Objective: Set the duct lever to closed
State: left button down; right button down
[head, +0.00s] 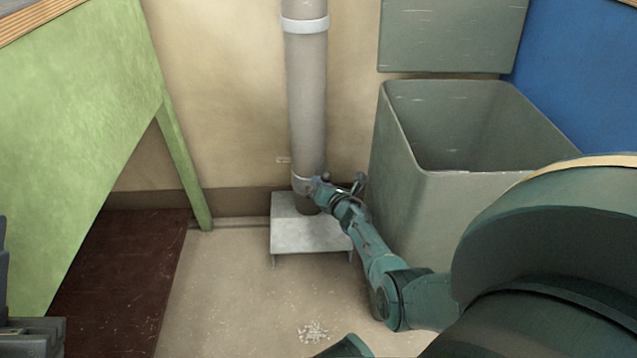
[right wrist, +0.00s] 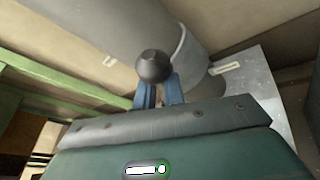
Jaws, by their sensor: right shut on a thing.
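The grey duct (head: 308,110) runs down the wall to a pale metal box (head: 290,232) near the floor. My right gripper (head: 318,186) is at the duct's lower end, by its collar. In the right wrist view, the lever's dark round knob (right wrist: 153,67) sits at the tips of the blue fingers (right wrist: 159,92), in front of the duct (right wrist: 110,30). The gripper is shut on the lever; the lever's shaft is mostly hidden. One small pale label (right wrist: 109,61) lies left of the knob and another (right wrist: 227,68) right of it. My left gripper is out of view.
A grey-green bin (head: 520,145) with its lid raised stands close to the right of my arm. A green panel with a leg (head: 180,160) is on the left. The floor (head: 225,300) between is mostly clear, with a few pale scraps (head: 313,332).

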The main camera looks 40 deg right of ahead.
jog(key=shift+w+d+r, duration=0.1)
jog(key=shift+d+r, duration=0.3)
jog(key=shift+d, duration=0.1)
jog(key=c, duration=1.7)
grip_release()
jog(key=shift+o, duration=1.2)
jog(key=shift+f, duration=0.1)
jog(key=shift+a+f, duration=0.15)
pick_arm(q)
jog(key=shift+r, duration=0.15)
